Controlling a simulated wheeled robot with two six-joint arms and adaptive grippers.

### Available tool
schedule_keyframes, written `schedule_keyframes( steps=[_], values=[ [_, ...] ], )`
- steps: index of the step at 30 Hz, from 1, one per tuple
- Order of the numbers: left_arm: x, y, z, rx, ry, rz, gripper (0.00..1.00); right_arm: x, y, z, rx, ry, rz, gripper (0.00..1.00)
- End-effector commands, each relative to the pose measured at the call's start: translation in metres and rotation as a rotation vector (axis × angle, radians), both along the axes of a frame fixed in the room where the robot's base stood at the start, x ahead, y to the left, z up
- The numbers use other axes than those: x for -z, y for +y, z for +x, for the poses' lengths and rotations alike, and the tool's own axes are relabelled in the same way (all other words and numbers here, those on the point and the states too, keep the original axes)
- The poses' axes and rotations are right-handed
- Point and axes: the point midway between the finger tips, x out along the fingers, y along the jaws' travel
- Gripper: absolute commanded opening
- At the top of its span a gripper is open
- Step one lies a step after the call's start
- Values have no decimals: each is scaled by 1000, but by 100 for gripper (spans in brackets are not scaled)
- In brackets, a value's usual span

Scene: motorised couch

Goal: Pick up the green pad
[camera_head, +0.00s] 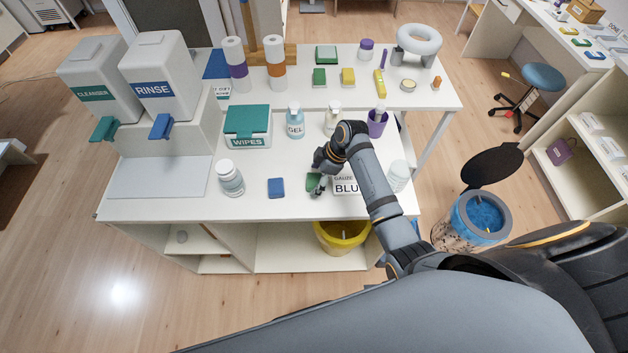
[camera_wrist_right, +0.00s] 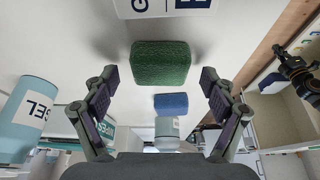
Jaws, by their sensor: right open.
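The green pad (camera_head: 313,182) lies flat on the near part of the white table, left of the gauze box, partly covered by my right gripper (camera_head: 318,184). In the right wrist view the green pad (camera_wrist_right: 161,63) shows whole, in line with the gap between the two fingers of my right gripper (camera_wrist_right: 161,85). The gripper is open and empty, with a finger on each side of the pad's line and space beside both. Part of a dark arm at the right edge of the wrist view looks like my left one; its fingers cannot be made out.
A blue pad (camera_head: 276,188) and a white bottle (camera_head: 230,178) stand to the left. The gauze box (camera_head: 346,186) is close on the right, partly behind my arm. The wipes box (camera_head: 247,126) and gel bottle (camera_head: 295,122) are farther back. The table's front edge is near.

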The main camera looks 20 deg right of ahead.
Motion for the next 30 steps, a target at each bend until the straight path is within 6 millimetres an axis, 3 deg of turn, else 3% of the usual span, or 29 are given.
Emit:
schedule_keyframes(
  steps=[3, 13, 23, 29, 30],
  values=[
    [0, 0, -1, 0, 2, 0, 0, 0, 0, 0, 0, 0, 0, 84],
    [0, 0, 7, 1, -10, 1, 0, 0, 0, 0, 0, 1, 0, 39],
    [2, 0, 9, 1, -14, 1, 0, -2, 0, 0, 0, 0, 0, 39],
    [19, 0, 9, 1, -13, 1, 0, -30, 0, 2, -2, -7, 1, 39],
    [19, 0, 8, 0, -13, 0, 0, -40, -13, 1, 1, -6, -7, 39]
  ],
)
